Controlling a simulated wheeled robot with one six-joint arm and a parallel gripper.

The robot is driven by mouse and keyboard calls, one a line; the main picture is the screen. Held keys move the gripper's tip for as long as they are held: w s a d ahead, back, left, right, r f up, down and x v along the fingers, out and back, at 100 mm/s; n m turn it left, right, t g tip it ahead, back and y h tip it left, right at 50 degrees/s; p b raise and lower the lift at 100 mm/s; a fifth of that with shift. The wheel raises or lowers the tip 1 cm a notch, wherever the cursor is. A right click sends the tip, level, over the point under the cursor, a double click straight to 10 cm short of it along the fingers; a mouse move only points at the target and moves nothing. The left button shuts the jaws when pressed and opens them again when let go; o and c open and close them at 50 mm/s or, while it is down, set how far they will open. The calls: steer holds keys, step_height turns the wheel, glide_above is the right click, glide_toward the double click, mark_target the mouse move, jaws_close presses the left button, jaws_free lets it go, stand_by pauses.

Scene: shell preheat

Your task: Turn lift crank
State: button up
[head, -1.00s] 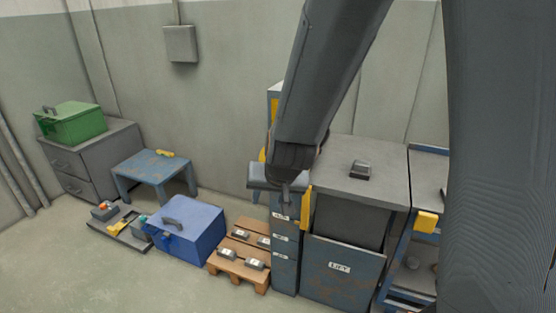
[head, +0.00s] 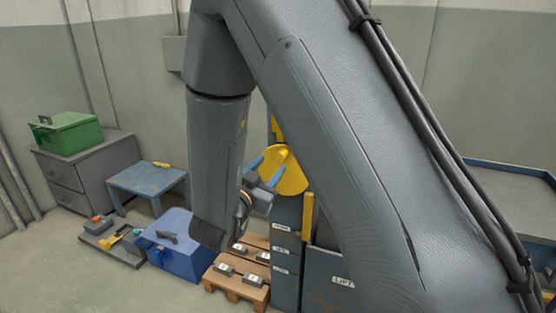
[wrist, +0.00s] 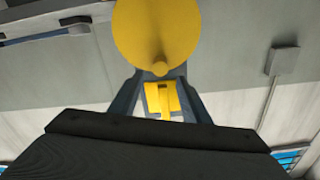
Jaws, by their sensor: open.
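The lift crank, a yellow disc (head: 288,173), faces left on the blue column (head: 286,245) in the head view. In the wrist view the disc (wrist: 158,30) fills the top middle, with a small round knob (wrist: 160,68) at its lower edge. My gripper (head: 266,172) is open and empty at the left of the disc, with its two fingers pointing at it. In the wrist view the fingers (wrist: 162,76) stand either side of the knob, near their tips. Whether they touch it I cannot tell.
A lift box labelled LIFT (head: 343,282) stands right of the column, partly behind my arm. A pallet (head: 238,287) with several grey blocks, a blue chest (head: 180,262), a blue table (head: 135,181) and a green box (head: 70,134) are to the left. The floor at front left is clear.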

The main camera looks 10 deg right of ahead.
mark_target(279, 156)
steer(key=x, duration=0.7)
steer(key=shift+s, duration=0.1)
steer(key=shift+c, duration=0.4)
jaws_close()
